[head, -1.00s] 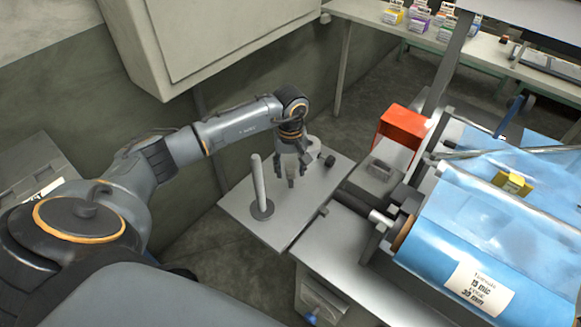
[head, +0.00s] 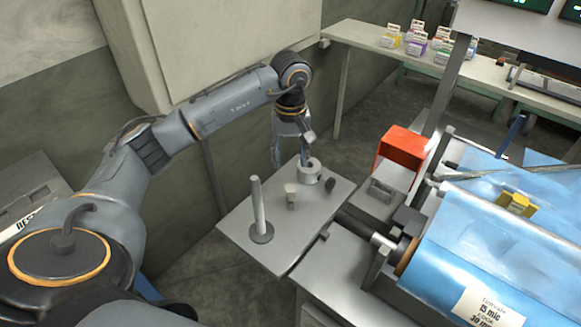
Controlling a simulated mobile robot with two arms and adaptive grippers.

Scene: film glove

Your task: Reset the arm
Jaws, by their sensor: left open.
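My left arm reaches in from the left. Its gripper (head: 292,152) is open and empty, pointing down over the far left edge of a grey side plate (head: 225,220). On the plate stand an upright grey post on a round foot (head: 258,212), a small pale piece (head: 291,196), a light grey ring-like cylinder (head: 309,171) and a small dark knob (head: 330,185). The gripper is apart from the post and the small pale piece. Whether a fingertip touches the ring-like cylinder I cannot tell. My right gripper is not in view.
A machine with a blue film roll (head: 450,262) fills the right side, with a yellow piece (head: 516,204) on the film. A red box (head: 402,147) stands behind the plate. A cabinet (head: 205,45) hangs near my arm. Small coloured boxes (head: 415,45) sit on a back bench (head: 350,33).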

